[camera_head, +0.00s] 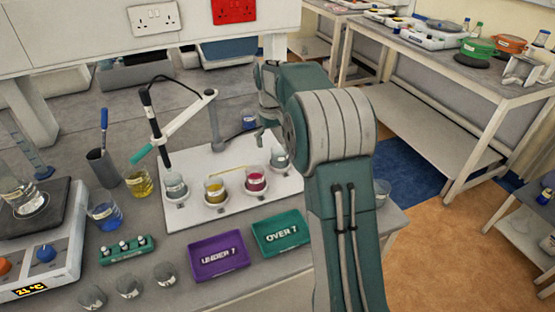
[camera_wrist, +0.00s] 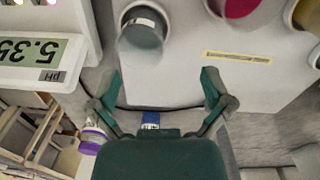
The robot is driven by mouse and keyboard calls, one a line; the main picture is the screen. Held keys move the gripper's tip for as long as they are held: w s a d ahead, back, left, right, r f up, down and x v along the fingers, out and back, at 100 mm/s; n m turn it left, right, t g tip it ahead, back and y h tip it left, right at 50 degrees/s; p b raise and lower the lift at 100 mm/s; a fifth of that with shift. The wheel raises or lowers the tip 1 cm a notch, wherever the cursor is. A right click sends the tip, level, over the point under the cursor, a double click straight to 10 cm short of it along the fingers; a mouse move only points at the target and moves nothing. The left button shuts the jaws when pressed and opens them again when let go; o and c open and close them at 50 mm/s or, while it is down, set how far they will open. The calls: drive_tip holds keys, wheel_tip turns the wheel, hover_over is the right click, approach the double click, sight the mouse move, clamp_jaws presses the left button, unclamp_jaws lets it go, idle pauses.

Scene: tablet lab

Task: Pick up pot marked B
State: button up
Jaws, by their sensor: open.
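Several small pots stand on a white board (camera_head: 187,150): a clear-grey pot (camera_head: 175,187), a yellow pot (camera_head: 214,190), a red pot (camera_head: 256,179) and a grey pot (camera_head: 279,158) partly behind my arm. I cannot read a letter on any pot, so I cannot tell which is B. In the wrist view, a grey pot (camera_wrist: 142,38) with a pale label is just ahead of my fingers, with a red pot (camera_wrist: 236,6) and a yellow pot (camera_wrist: 306,14) farther right. My gripper (camera_wrist: 160,90) is open and empty, apart from the grey pot.
A pH meter (camera_wrist: 38,50) reading 5.35 is at left in the wrist view. A probe stand (camera_head: 213,120) rises behind the pots. Purple (camera_head: 218,258) and green (camera_head: 281,233) trays lie in front. A yellow beaker (camera_head: 140,182) and a hotplate (camera_head: 50,245) are left.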

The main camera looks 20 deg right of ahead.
sight(282, 148)
drive_tip(key=d+f, duration=0.1)
drive_tip(key=f, duration=0.1)
drive_tip(key=d+f, duration=0.2)
drive_tip(key=f, duration=0.3)
drive_tip(key=shift+w+a, duration=0.15)
drive_tip(key=shift+a, duration=0.1)
drive_tip(key=shift+a+f, duration=0.1)
drive_tip(key=shift+a, duration=0.3)
drive_tip(key=shift+d, duration=0.4)
drive_tip(key=c, duration=1.1)
drive_tip(key=shift+o, duration=0.2)
drive_tip(key=shift+d, duration=0.1)
drive_tip(key=shift+c, duration=0.6)
